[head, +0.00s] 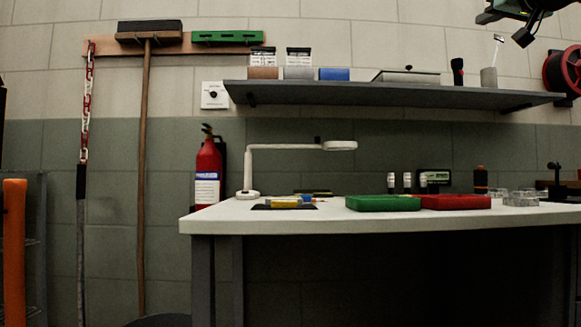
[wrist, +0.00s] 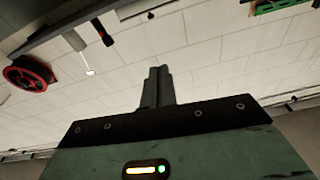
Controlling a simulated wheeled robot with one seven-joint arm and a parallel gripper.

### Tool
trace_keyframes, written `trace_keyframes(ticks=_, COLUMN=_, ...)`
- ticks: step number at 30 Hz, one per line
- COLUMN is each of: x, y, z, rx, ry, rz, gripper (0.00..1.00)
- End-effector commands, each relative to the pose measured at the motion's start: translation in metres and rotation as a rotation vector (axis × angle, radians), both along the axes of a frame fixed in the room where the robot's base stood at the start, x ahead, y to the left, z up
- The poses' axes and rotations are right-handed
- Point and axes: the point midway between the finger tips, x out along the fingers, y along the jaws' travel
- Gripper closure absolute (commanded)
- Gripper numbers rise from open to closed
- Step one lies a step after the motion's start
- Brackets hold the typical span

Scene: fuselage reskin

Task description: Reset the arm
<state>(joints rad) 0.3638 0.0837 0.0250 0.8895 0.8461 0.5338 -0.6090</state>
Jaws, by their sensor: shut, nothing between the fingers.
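My gripper (wrist: 158,72) shows in the wrist view with its two dark fingers together and nothing between them. It is raised in the open, with the pale block wall behind it, and touches nothing that I can see. In the head view, a dark green and black part of my arm hangs at the top right corner, above the shelf's right end and well above the workbench (head: 400,217). The rest of the arm is cut off by the frame edge.
A grey shelf (head: 390,95) holds small boxes, a torch and a cup. A red reel (head: 562,72) hangs at the right. On the bench are a lamp (head: 300,147), a green tray (head: 383,203) and a red tray (head: 455,202). A fire extinguisher (head: 208,170) is on the wall.

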Motion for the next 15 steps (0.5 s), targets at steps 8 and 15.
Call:
trace_keyframes(ticks=8, x=0.029, y=0.037, z=-0.046, rx=0.035, ry=0.139, rz=0.074, gripper=1.0)
trace_keyframes(ticks=15, x=0.051, y=0.1, z=-0.12, rx=0.059, ry=0.344, rz=0.177, gripper=1.0)
